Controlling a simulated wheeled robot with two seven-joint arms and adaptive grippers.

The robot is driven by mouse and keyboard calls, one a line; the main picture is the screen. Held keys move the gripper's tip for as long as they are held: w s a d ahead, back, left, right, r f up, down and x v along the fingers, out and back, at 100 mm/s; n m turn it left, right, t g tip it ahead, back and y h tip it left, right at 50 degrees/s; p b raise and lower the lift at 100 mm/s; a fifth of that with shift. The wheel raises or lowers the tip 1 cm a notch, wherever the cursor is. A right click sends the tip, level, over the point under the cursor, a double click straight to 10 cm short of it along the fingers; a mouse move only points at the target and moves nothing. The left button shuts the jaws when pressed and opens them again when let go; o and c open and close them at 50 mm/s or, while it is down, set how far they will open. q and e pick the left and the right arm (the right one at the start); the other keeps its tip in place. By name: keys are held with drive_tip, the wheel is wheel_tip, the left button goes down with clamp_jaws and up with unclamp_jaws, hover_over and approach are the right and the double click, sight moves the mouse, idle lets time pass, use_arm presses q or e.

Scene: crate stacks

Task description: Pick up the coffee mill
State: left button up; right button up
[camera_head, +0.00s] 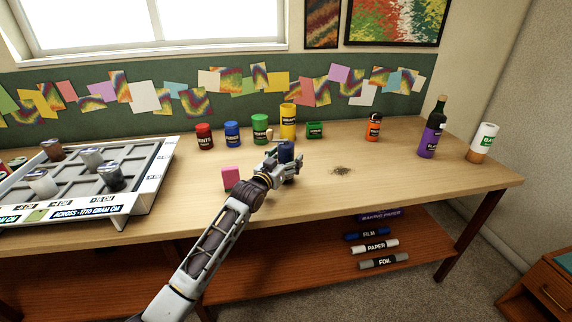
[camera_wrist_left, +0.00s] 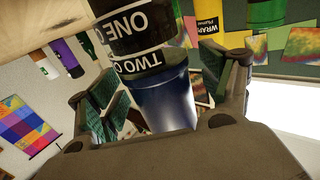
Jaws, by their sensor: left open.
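A dark blue and black cylinder (camera_head: 286,150), which may be the coffee mill, stands on the table near its middle. In the left wrist view the cylinder (camera_wrist_left: 165,100) has black bands reading "ONE C" and "TWO C" and a shiny blue part; its far end is cut off. My left gripper (camera_head: 278,167) is open, with its fingers on either side of the cylinder. I cannot tell whether they touch it. My right gripper is not in view.
Red (camera_head: 204,136), blue (camera_head: 232,134), green (camera_head: 260,127) and yellow (camera_head: 288,121) containers stand behind. A tray (camera_head: 130,200) fills the left.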

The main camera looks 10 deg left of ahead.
use_arm(q)
drive_tip(key=c, duration=1.4)
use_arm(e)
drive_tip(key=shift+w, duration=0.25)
use_arm(q)
drive_tip(key=shift+o, duration=0.2)
drive_tip(key=shift+r, duration=0.15)
drive_tip(key=shift+r, duration=0.5)
wheel_tip(320, 180, up, 7)
drive_tip(key=shift+r+p, duration=0.1)
drive_tip(key=shift+p, duration=0.85)
drive_tip(key=shift+r, duration=0.8)
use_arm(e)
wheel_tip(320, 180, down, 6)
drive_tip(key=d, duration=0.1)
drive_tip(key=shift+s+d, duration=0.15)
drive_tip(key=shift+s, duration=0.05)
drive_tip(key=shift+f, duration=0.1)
